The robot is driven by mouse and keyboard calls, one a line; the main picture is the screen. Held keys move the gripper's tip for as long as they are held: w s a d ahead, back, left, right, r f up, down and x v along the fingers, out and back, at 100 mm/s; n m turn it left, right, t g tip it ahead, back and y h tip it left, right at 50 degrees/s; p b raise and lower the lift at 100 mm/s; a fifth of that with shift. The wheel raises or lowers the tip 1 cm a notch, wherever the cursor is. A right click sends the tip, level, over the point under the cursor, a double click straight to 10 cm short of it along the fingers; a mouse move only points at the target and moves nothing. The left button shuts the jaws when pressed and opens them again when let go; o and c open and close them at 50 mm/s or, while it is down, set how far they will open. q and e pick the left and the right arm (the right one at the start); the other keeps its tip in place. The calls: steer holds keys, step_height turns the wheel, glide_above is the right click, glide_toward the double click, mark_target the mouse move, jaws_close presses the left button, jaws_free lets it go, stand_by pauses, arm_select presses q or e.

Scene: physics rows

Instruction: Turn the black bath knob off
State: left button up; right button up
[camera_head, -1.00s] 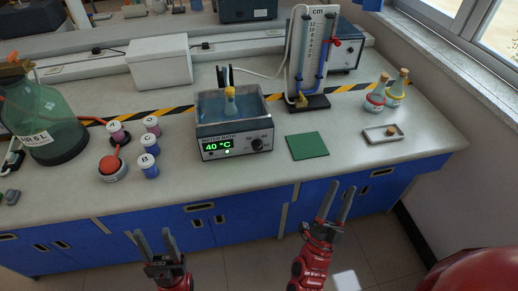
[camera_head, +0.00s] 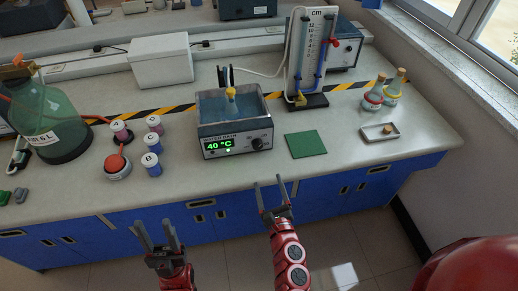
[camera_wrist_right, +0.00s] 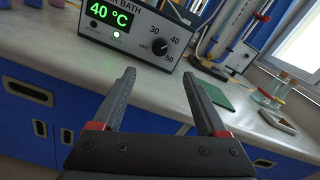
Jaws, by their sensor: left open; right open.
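The water bath (camera_head: 232,122) stands on the bench with a green display reading 40 °C. Its black knob (camera_head: 257,143) is on the front panel, right of the display. In the right wrist view the knob (camera_wrist_right: 160,46) shows upper centre, with the marks 30, 40 and 50 around it. A yellow-topped flask (camera_head: 231,101) sits in the bath. My right gripper (camera_head: 270,185) is open and empty, in front of the bench edge, below and short of the knob. My left gripper (camera_head: 157,235) is open and empty, lower left, away from the bath.
A green mat (camera_head: 305,145) lies right of the bath, and a small tray (camera_head: 380,133) is further right. Several labelled jars (camera_head: 152,164) stand to the left. A tube stand (camera_head: 310,60) is behind the mat. The bench front before the bath is clear.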

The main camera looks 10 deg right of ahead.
mark_target(258, 148)
steer(key=w, duration=0.9)
steer(key=w+a, duration=0.1)
steer(key=w, duration=0.4)
steer(key=shift+w+f+b, duration=0.1)
steer(key=shift+w+b, duration=0.2)
steer(key=shift+w, duration=0.05)
jaws_close()
